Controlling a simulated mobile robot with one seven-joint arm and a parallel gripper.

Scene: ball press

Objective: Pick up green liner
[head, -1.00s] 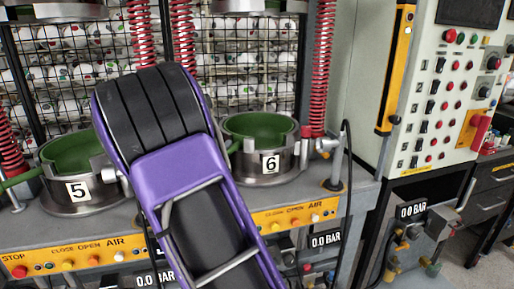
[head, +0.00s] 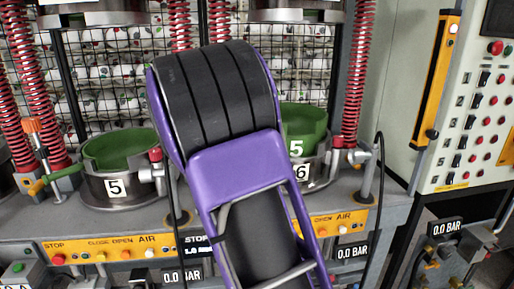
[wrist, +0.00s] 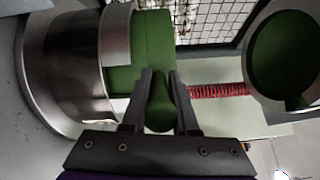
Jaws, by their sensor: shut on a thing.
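The green liner (head: 305,128), with a white 5 on its side, stands up partly out of the metal cup marked 6 (head: 318,170). My arm hides its left part in the head view. In the wrist view my gripper (wrist: 161,82) is shut on the handle of the green liner (wrist: 153,45), with a finger on each side. The liner's lower part is still inside or against the metal cup (wrist: 65,75). My gripper is hidden behind my arm in the head view.
Another green liner (head: 118,148) sits in the cup marked 5 (head: 115,188) at left. Red springs (head: 357,70) and dark posts flank the cups. A hose (head: 380,180) hangs right. A control cabinet (head: 470,120) stands at far right. A round green upper part (wrist: 285,50) shows in the wrist view.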

